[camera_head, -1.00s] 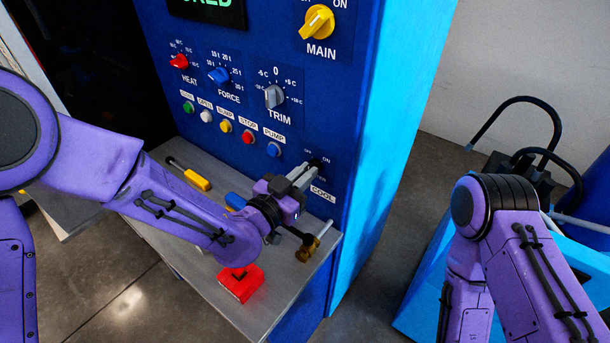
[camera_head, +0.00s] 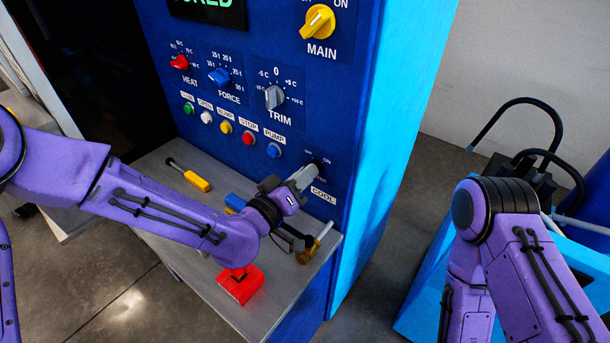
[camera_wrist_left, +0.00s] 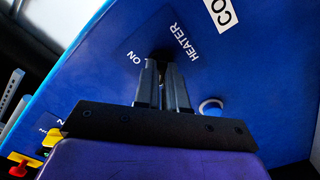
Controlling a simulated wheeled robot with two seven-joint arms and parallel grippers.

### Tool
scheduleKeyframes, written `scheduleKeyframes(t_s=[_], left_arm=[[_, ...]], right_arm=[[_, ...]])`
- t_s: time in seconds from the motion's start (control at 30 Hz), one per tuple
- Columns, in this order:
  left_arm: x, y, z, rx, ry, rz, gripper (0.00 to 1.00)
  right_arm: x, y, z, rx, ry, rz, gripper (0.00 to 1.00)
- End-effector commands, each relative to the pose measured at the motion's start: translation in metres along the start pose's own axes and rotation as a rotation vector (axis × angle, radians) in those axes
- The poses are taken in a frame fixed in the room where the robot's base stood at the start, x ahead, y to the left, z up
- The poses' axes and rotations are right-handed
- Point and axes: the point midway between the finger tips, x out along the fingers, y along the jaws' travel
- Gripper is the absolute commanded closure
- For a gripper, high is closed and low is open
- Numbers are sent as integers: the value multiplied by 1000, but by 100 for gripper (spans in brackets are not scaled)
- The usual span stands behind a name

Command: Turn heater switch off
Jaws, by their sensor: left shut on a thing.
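The heater switch is a small dark knob on the blue control panel (camera_head: 255,165), low on the panel's right side. Its label plate (camera_wrist_left: 142,50) reads HEATER and ON in the left wrist view. My left gripper (camera_head: 308,172) reaches it from the left, with its fingers against the panel. In the left wrist view the fingers (camera_wrist_left: 163,75) are shut on the switch, which they mostly hide. The switch's exact setting cannot be told. My right arm shows at the right, but its gripper is out of view.
A grey shelf (camera_head: 150,158) below the panel carries a yellow-handled tool (camera_head: 197,181), a red block (camera_head: 240,284) and a brass-headed tool (camera_head: 308,252). The blue PUMP button (camera_head: 273,150) and TRIM knob (camera_head: 274,97) are close above my left gripper.

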Motion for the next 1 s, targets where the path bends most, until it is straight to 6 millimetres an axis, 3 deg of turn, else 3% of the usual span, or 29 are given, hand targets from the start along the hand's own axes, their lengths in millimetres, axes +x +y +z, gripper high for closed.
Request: scheduleKeyframes(t_s=[0.73,0.8,0.83,1.0], left_arm=[[-1,-1,1,-85,-3,-2,100],[-1,-1,1,-84,-3,-2,70],[0,-1,1,-84,-2,-2,64],[0,0,1,-83,-2,-1,64]], right_arm=[[1,0,0,0,0,0,57],[1,0,0,0,0,0,57],[1,0,0,0,0,0,57],[1,0,0,0,0,0,57]])
